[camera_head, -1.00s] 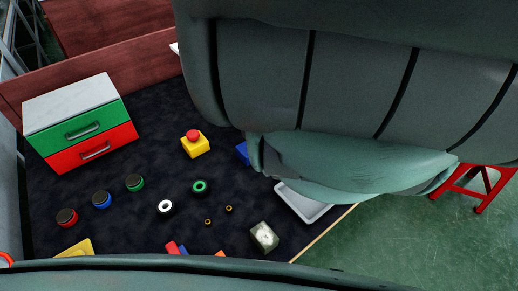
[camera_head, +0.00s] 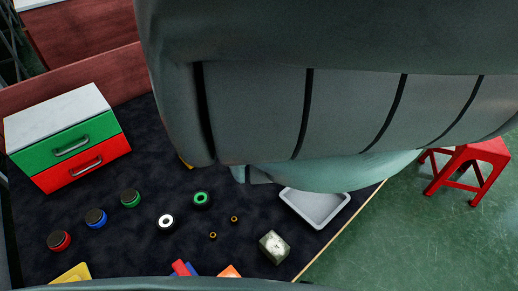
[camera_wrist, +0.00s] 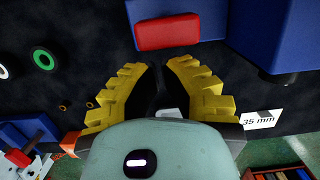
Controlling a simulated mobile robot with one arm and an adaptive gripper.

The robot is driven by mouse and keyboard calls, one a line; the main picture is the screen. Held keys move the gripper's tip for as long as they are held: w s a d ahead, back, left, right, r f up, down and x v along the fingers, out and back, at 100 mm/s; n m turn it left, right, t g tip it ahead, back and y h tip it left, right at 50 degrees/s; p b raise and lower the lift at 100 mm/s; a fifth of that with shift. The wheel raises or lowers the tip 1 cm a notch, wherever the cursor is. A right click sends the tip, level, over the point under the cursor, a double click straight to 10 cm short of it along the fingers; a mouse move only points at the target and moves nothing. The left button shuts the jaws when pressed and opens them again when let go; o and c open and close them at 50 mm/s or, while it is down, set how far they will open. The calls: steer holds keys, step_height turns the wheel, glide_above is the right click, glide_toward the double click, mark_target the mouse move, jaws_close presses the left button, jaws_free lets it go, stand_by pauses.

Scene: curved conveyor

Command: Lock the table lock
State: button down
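A blue block with a red bar (camera_wrist: 168,32) lies on the dark table mat at the top of the wrist view; I cannot tell whether it is the table lock. My gripper (camera_wrist: 156,68) shows two yellow ridged fingers, with their tips apart, just short of the red bar. Nothing shows between the fingertips. A larger blue box (camera_wrist: 270,35) is to the right of the red bar. In the head view my arm covers the gripper and this part of the table.
A drawer box (camera_head: 68,140) with green and red fronts stands at the left. Round pucks, a grey tray (camera_head: 316,208) and a metal-looking block (camera_head: 274,247) lie on the dark mat. A red stool (camera_head: 468,165) stands on the floor at right.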

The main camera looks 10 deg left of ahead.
steer(key=shift+w+a+b, duration=0.25)
steer(key=shift+a+b, duration=0.2)
steer(key=shift+b, duration=0.45)
steer(key=shift+r, duration=0.2)
